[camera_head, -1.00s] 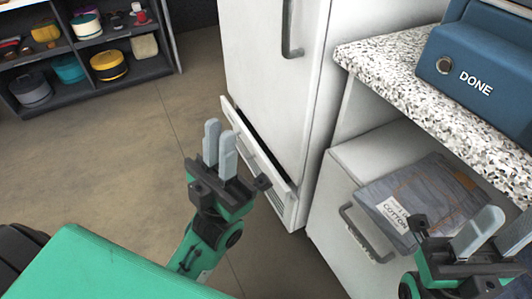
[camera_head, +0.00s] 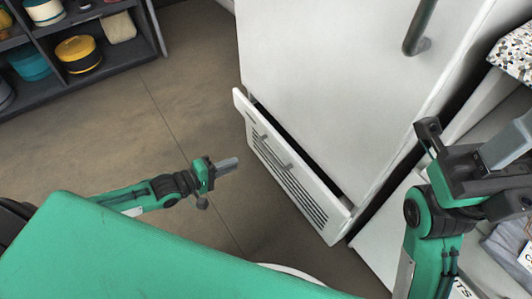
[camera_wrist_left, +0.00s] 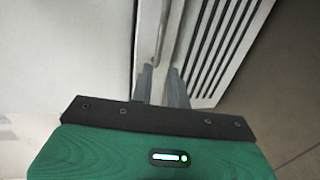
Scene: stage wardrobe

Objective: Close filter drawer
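The filter drawer (camera_head: 300,190) is a white panel with a slotted vent at the foot of the tall white cabinet (camera_head: 330,90). It stands out from the cabinet, with a dark gap along its top edge. It has a grey bar handle (camera_head: 272,150). My left gripper (camera_head: 236,163) is in front of the drawer, level with its vent, fingers pointing at it. The left wrist view shows its two fingers (camera_wrist_left: 163,88) slightly apart and empty, facing the handle (camera_wrist_left: 165,28) and slots; contact cannot be told. My right gripper (camera_head: 515,135) is at the right edge, its fingers apart and partly cut off.
A dark shelf (camera_head: 90,85) with round boxes stands at the upper left. The floor (camera_head: 190,100) between it and the cabinet is clear. A speckled counter (camera_head: 512,50) and folded denim (camera_head: 510,245) are at the right, close to my right arm.

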